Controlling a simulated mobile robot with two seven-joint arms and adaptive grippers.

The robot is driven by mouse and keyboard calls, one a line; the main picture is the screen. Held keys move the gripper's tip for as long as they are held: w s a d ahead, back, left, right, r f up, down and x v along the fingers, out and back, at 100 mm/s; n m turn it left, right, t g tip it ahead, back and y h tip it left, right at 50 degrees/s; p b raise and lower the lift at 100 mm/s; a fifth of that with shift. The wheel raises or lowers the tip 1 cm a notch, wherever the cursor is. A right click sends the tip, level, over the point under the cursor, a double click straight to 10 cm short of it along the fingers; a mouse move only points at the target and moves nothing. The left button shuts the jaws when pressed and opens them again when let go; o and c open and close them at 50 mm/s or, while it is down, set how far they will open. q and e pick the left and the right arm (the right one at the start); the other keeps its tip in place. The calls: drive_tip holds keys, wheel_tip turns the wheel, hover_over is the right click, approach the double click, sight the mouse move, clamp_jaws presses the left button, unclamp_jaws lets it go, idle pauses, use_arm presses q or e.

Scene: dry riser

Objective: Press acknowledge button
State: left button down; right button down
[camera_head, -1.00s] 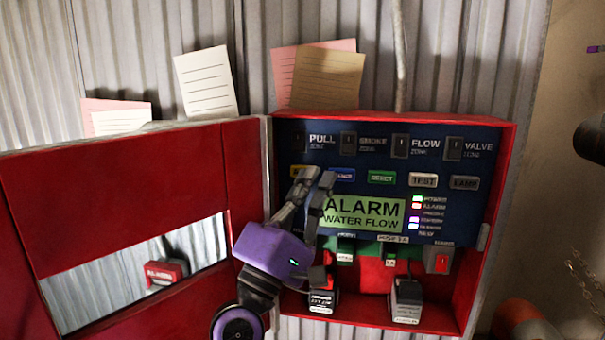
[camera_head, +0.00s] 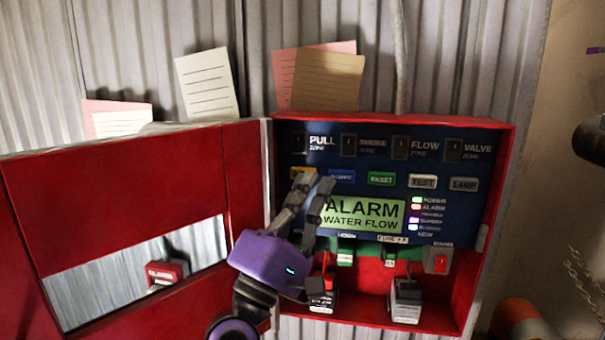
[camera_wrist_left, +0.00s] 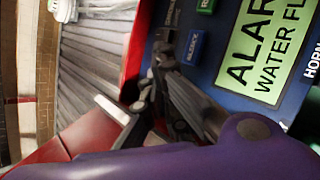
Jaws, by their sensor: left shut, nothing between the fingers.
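The yellow button (camera_head: 299,171) is at the left end of the button row on the blue alarm panel (camera_head: 440,150). Its label is too covered to read. My left gripper (camera_head: 315,183) is shut and empty, with its fingertips just below and partly over the yellow button in the head view. I cannot tell whether they touch it. In the wrist view the shut fingers (camera_wrist_left: 163,58) sit left of the blue button (camera_wrist_left: 195,46), and the yellow button is hidden. The green display (camera_head: 363,214) reads ALARM WATER FLOW. My right gripper is out of view.
The red cabinet door (camera_head: 120,180) stands open at the left. The green RESET (camera_head: 381,179), TEST (camera_head: 422,182) and LAMP (camera_head: 464,184) buttons continue the row. A red switch (camera_head: 441,261) is lower right. Paper notes (camera_head: 207,84) stand above the cabinet.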

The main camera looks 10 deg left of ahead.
use_arm(q)
drive_tip(key=s+p, duration=0.1)
drive_tip(key=s, duration=0.4)
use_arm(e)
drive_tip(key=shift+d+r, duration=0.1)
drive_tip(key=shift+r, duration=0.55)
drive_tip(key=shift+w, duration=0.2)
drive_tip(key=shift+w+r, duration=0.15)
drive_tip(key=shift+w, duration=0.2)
